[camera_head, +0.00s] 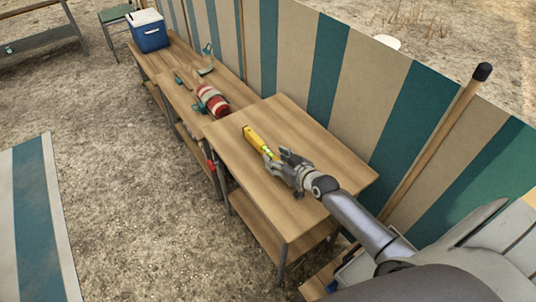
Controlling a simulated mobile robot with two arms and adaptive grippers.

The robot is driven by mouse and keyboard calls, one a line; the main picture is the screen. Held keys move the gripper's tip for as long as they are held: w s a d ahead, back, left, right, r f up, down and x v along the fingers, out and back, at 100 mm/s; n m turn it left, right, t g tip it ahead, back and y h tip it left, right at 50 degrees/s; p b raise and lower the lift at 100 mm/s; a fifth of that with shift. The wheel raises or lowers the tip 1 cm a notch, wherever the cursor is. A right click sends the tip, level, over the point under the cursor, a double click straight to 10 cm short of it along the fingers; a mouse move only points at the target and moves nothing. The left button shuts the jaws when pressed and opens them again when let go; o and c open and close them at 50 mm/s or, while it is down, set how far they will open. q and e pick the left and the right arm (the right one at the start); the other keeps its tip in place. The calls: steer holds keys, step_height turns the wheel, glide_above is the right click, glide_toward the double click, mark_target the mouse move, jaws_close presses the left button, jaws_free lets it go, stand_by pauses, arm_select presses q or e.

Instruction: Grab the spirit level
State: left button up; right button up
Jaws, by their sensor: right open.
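The yellow spirit level (257,141) lies on the near wooden table (323,150), with a green vial window near its lower right end. My right gripper (275,159) is at that end, its fingers open and beside or around the level. I cannot tell whether the fingers touch it. The fingers and hand hide the level's near end. My left gripper is not in view.
Farther tables in a row hold a red and white cylinder (212,101), some green-handled tools (206,62) and a blue cooler (148,31). A striped windbreak (340,75) with a wooden pole (434,142) stands close behind the tables. The near table's front part is clear.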

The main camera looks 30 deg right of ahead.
steer(key=shift+x, duration=0.9)
steer(key=shift+d, duration=0.1)
jaws_close()
